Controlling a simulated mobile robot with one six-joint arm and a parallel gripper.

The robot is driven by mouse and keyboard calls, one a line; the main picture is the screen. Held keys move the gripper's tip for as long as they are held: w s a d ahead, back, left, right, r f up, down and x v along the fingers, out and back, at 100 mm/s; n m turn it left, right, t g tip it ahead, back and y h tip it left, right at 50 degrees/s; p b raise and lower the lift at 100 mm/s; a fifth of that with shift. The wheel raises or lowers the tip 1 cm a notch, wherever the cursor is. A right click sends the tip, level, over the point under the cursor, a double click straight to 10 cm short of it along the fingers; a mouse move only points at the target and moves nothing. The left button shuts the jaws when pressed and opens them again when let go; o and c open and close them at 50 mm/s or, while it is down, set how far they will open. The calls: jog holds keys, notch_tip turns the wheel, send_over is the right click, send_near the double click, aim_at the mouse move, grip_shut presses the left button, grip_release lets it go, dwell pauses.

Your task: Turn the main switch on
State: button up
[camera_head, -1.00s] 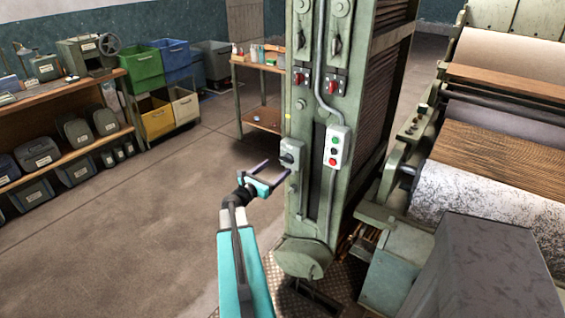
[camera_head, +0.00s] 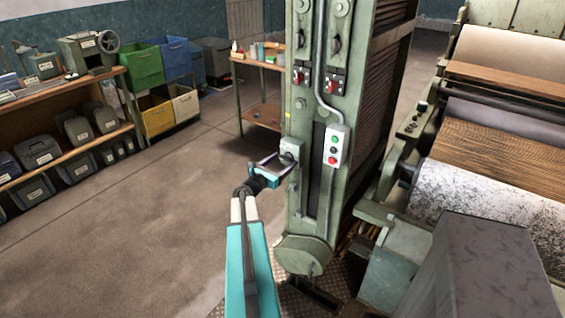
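A grey box with a dark rotary handle (camera_head: 289,151), which looks like the main switch, is mounted on the front of the green machine column (camera_head: 312,215). My gripper (camera_head: 285,161) is at this switch, its two dark fingers spread apart and reaching to the lower part of its face. The handle shows close to the fingertips. I cannot tell whether the fingers touch it or sit around it. The fingertips partly hide the lower part of the switch.
A push-button box (camera_head: 336,147) with green, white and red buttons sits just right of the switch. Two red switches (camera_head: 302,78) (camera_head: 330,85) are higher on the column. The roller machine (camera_head: 480,190) is at right. Open floor (camera_head: 150,230) lies left, before shelves (camera_head: 60,160) and bins (camera_head: 143,65).

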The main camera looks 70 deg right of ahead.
jog(key=c, duration=0.8)
jog(key=shift+c, duration=0.2)
jog(key=m+b, duration=0.1)
jog(key=b, duration=0.2)
jog(key=shift+f, duration=0.2)
jog(key=shift+s+m+b, duration=0.1)
jog(key=shift+m+b, duration=0.3)
jog(key=shift+b, duration=0.15)
jog(key=m+b, duration=0.5)
jog(key=b, duration=0.3)
jog(key=m+b, duration=0.5)
jog(key=b, duration=0.4)
jog(key=m+b, duration=0.6)
jog(key=b, duration=0.3)
jog(key=shift+s+a+f, duration=0.1)
jog(key=shift+s+f, duration=0.1)
jog(key=shift+f, duration=0.05)
jog(key=shift+r+b, duration=0.1)
jog(key=shift+b, duration=0.2)
